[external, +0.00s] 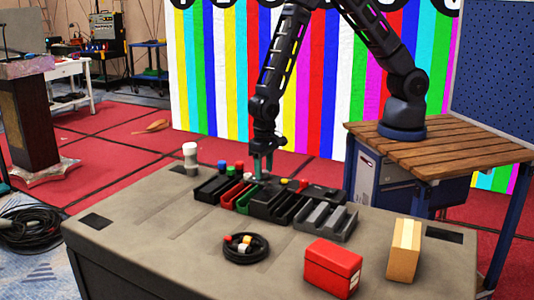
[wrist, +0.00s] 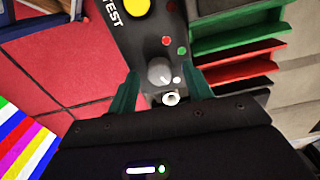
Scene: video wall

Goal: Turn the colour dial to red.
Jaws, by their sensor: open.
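The colour dial (wrist: 160,71) is a pale grey round knob on a dark panel (wrist: 134,40) marked TEST in the wrist view. A red dot (wrist: 166,40), a green dot (wrist: 182,50) and a white dot (wrist: 177,79) sit around it. I cannot tell which dot the dial points at. My gripper (wrist: 161,75) is open, with one green finger on each side of the dial; contact is not clear. In the external view my gripper (external: 260,178) points down over the tabletop cluster, and the dial cannot be made out there.
A yellow button (wrist: 137,5) is on the same panel. Black, red and green trays (external: 238,195) stand beside it.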

